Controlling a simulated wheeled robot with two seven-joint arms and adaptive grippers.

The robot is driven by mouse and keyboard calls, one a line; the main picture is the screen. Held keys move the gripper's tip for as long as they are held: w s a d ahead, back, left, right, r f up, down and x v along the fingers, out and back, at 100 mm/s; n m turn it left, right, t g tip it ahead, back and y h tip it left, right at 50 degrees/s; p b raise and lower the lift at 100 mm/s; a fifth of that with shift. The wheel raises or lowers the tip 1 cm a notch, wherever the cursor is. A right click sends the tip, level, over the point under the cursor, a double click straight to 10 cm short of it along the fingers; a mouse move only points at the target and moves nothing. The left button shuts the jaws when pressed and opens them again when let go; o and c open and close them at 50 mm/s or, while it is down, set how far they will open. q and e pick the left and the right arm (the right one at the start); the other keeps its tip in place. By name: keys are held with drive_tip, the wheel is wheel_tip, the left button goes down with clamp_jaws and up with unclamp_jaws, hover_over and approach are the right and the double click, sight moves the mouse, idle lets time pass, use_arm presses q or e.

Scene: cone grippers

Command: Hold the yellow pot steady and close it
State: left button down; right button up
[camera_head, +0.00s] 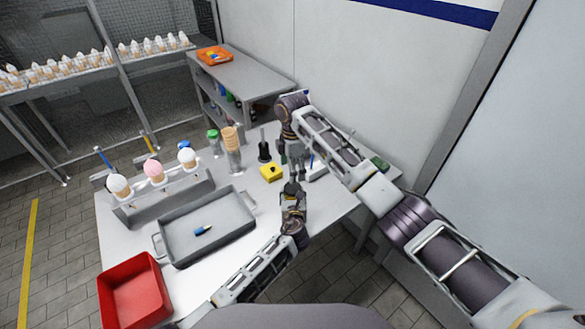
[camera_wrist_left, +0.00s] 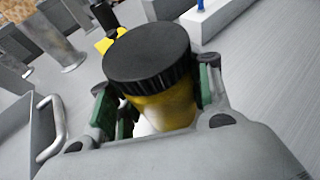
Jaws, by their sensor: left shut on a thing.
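The yellow pot (camera_wrist_left: 165,108) stands between the green-padded fingers of my left gripper (camera_wrist_left: 157,105), which is shut on it. A ribbed black lid (camera_wrist_left: 147,55) sits on top of the pot; I cannot tell how tightly. In the head view, the black lid (camera_head: 291,187) shows at the tip of my left gripper (camera_head: 292,198), over the table's front right part, and the pot's body is mostly hidden. My right gripper (camera_head: 297,174) points down just above and behind the lid. Its fingers are too small to tell open from shut, and it does not show in the left wrist view.
A grey tray (camera_head: 163,245), a red bin (camera_head: 112,285) and an ice-cream cone rack (camera_head: 135,214) fill the left. A white block (camera_head: 317,171) stands near my right gripper.

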sight(293, 187)
drive_tip(key=shift+n, duration=1.6)
drive_tip(key=shift+f, duration=4)
drive_tip(key=c, duration=1.1)
drive_tip(key=o, duration=1.1)
drive_tip(key=shift+o, duration=0.2)
